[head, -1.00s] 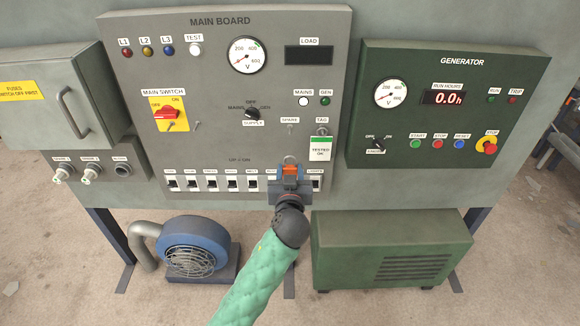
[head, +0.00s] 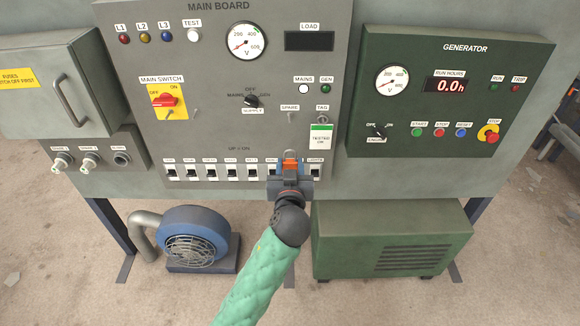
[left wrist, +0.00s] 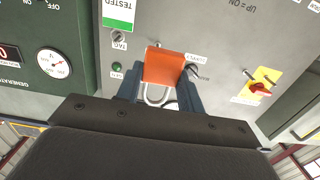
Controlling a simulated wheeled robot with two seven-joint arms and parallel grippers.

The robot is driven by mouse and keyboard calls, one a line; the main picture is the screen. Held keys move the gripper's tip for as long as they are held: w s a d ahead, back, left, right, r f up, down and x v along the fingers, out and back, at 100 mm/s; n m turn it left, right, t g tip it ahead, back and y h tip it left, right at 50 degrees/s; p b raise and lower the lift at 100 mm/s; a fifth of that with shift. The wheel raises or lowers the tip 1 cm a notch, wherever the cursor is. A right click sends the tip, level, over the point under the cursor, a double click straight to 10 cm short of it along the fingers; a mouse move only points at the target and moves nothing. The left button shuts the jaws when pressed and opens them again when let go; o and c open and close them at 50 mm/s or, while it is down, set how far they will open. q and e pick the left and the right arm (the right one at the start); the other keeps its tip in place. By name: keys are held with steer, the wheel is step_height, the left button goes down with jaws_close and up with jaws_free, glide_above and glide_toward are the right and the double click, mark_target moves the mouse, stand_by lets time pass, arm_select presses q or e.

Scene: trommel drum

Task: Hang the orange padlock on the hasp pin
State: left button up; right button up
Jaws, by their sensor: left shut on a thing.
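My left gripper (head: 290,180) is shut on the orange padlock (head: 290,166) and holds it in front of the lower right part of the main board. In the left wrist view the orange padlock (left wrist: 164,66) sits between the dark fingertips (left wrist: 160,92), its metal shackle towards the bottom of that turned-over picture. A small pin (head: 196,115) stands out of the board just right of the red main switch (head: 165,101), up and left of the padlock. It looks like the hasp pin. The padlock is apart from it. My right gripper is not in view.
Two other small pins stand under the SPARE (head: 290,117) and TAG (head: 322,117) labels; a TESTED card (head: 322,137) hangs below TAG. The supply knob (head: 251,101) lies between padlock and main switch. A row of breaker switches (head: 210,172) is at the board's lower edge.

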mark_target(290, 165)
arm_select(q)
steer(key=shift+r, duration=0.35)
steer(key=shift+s, duration=2.3)
steer(key=shift+s, duration=0.1)
steer(key=shift+s+b, duration=0.55)
steer(key=shift+s, duration=2.3)
